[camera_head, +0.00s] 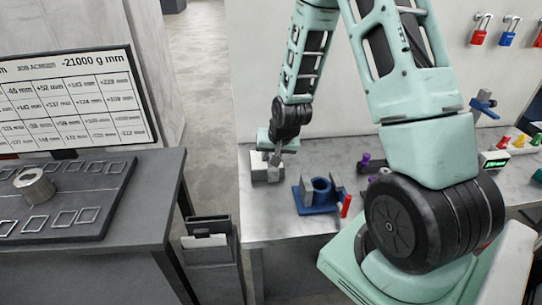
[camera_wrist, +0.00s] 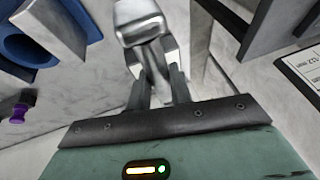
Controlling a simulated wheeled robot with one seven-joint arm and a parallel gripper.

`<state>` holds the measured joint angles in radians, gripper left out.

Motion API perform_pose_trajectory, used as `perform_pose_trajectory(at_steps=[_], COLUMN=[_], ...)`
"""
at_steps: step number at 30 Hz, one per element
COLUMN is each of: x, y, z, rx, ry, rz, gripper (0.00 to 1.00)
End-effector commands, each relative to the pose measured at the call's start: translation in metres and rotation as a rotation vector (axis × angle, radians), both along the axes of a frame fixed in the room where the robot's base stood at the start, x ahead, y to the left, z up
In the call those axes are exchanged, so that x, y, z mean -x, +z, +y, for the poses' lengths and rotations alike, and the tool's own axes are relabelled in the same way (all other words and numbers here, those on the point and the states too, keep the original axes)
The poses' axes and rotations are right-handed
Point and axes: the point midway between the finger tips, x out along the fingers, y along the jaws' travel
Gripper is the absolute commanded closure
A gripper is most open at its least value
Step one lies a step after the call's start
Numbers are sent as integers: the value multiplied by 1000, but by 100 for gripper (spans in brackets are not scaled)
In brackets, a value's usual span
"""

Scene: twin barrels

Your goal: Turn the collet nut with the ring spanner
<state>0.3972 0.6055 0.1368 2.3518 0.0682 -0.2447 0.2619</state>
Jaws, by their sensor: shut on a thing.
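My gripper (camera_head: 275,156) is low over the left part of the metal bench, at a light grey block (camera_head: 267,173). In the wrist view its fingers (camera_wrist: 154,65) are shut on a silver metal piece (camera_wrist: 142,14). The piece has a narrow part between the fingers and a wider end beyond. I cannot tell surely whether it is the ring spanner. A blue fixture (camera_head: 318,207) with a round upright ring stands right of my gripper. Its ring also shows at the wrist view's upper left (camera_wrist: 20,48). I cannot clearly make out the collet nut.
A silver hollow cylinder (camera_head: 36,188) lies on a dark board on the left table. A red peg (camera_head: 346,206) and purple knobs (camera_head: 365,159) are near the blue fixture. A gap with a dark bin (camera_head: 209,240) separates table and bench. Padlocks (camera_head: 478,37) hang on the back wall.

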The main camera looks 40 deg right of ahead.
Motion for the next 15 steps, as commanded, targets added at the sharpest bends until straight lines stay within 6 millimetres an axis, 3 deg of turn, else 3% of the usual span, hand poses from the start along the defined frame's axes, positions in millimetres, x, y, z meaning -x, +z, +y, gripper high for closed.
perform_pose_trajectory(at_steps=[15], x=[0], y=[-7], z=[0], rx=[1], ry=[0], rz=[-1], gripper=[100])
